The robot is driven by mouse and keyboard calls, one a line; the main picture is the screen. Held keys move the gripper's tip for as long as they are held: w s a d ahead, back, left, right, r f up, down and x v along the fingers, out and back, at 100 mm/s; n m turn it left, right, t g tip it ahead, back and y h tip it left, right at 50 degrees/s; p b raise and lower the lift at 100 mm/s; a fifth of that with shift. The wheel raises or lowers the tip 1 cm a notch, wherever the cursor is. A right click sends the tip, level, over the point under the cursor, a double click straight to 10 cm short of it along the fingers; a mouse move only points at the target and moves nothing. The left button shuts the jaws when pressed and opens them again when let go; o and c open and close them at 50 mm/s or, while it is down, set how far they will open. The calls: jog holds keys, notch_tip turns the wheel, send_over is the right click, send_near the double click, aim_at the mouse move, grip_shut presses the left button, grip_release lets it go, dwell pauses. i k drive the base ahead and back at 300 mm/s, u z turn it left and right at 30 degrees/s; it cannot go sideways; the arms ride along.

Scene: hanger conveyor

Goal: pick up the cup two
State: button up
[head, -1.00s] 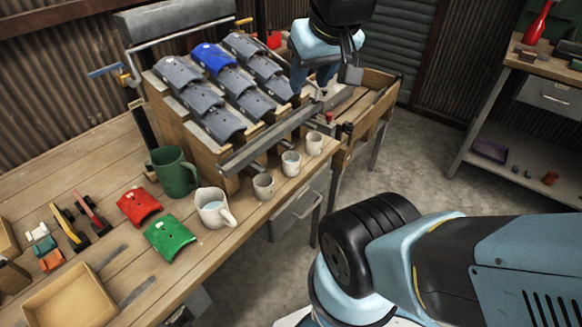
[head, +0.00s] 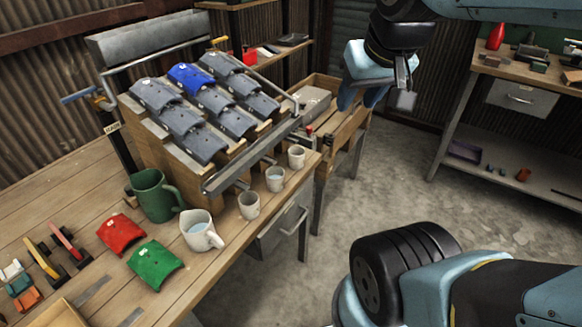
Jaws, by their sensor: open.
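Three small pale cups stand upright in a row along the bench's right edge in the head view: a near one (head: 249,205), a middle one (head: 275,179) and a far one (head: 296,157). No label shows which is cup two. The middle one seems to hold something pale blue. My gripper (head: 362,100) hangs above and beyond the far cup, over the wooden trough past the bench end. Its blue fingers are apart with nothing visible between them. It touches no cup.
A white mug (head: 197,232), green mug (head: 152,196), red tile (head: 121,234) and green tile (head: 156,264) stand or lie nearer on the bench. A sloped rack (head: 160,150) of grey tiles and one blue tile rises behind the cups, its metal rail close by.

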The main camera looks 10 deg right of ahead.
aim_at(275, 176)
jog(key=u, duration=1)
jog(key=i, duration=0.15)
jog(key=z, duration=2.6)
jog(key=k, duration=2.1)
jog(key=u, duration=1.25)
jog(key=i, duration=1)
jog(key=z, duration=0.1)
